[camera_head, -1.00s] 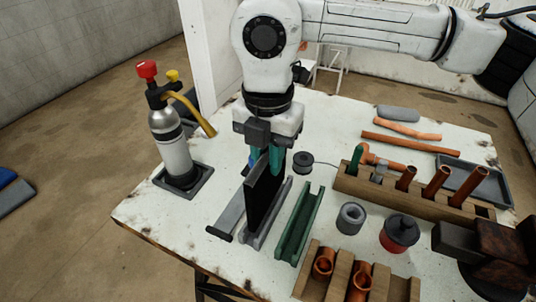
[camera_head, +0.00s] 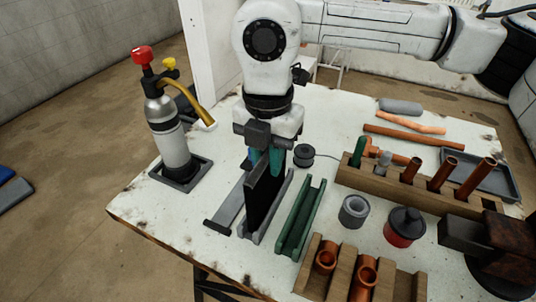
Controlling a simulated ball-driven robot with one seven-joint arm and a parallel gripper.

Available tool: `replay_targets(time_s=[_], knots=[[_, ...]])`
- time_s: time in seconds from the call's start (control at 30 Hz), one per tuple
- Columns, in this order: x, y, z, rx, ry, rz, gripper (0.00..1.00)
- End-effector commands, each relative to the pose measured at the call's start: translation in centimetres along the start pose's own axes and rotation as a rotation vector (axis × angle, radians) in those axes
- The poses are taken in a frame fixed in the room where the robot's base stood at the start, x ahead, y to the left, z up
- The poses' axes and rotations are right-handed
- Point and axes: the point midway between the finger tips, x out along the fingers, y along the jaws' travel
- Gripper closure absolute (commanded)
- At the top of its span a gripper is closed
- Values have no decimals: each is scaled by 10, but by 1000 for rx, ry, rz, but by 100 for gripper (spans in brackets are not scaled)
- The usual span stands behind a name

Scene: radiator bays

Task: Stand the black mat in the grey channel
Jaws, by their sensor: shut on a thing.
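The black mat (camera_head: 262,198) stands upright on its long edge, with its lower edge between the walls of the grey channel (camera_head: 279,208). I cannot tell whether it rests on the channel's floor. My gripper (camera_head: 266,160) points down over the mat's far part. Its teal fingers are shut on the mat near its top edge. The mat hides much of the channel and part of the fingers.
A green channel (camera_head: 300,220) lies close on the right, and a flat grey bar (camera_head: 226,208) on the left. A torch cylinder (camera_head: 172,145) stands further left. A wooden rack (camera_head: 425,196) with copper pipes is on the right, and a wooden block (camera_head: 338,277) in front.

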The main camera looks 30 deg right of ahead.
Motion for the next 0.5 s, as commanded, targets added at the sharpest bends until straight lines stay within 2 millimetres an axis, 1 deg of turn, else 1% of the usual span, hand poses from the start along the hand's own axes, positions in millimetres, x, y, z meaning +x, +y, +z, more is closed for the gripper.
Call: replay_targets(time_s=[0.03,0.1,0.4,0.43,0.5], knots=[[4,0,0,0,0,0,100],[6,0,0,0,0,0,100],[5,0,0,0,0,0,100],[5,0,0,0,0,0,76],[5,0,0,0,0,0,69]])
